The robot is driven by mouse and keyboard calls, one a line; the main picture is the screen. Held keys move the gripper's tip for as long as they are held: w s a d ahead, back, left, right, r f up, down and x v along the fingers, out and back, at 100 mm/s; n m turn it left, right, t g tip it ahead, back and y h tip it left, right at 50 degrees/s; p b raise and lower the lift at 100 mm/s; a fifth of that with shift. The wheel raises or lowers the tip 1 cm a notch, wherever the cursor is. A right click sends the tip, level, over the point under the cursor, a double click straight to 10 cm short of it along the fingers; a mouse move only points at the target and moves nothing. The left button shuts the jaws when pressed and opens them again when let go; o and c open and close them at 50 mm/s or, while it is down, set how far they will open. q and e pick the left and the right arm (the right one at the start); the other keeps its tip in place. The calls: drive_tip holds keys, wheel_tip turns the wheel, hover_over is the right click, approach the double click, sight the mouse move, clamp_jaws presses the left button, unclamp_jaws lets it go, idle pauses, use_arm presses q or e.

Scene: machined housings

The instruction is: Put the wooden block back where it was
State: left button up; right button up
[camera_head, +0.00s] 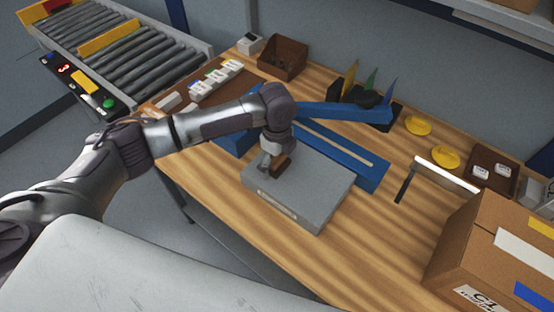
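A small dark brown wooden block (281,166) shows at the fingertips of my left gripper (272,161), over the grey slab (312,192). The block looks tilted. I cannot tell whether it touches the slab or hangs just above it. My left gripper points down, with its arm coming in from the left. Its fingers are small and partly hidden by the block, so I cannot tell whether they are shut on it. My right gripper is not in view.
A blue frame (371,173) lies behind the slab. A cardboard box (484,240) stands at the front right, near a white-topped bar (447,175). Two yellow dishes, bins and a roller conveyor (128,60) are farther back. Bare wood lies in front of the slab.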

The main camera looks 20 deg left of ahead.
use_arm(q)
drive_tip(key=shift+r, duration=0.1)
drive_tip(key=shift+r, duration=0.2)
wheel_tip(320, 180, up, 10)
drive_tip(key=b, duration=0.2)
drive_tip(key=shift+r+b, duration=0.25)
drive_tip(key=shift+b, duration=0.05)
drive_tip(key=shift+r, duration=0.65)
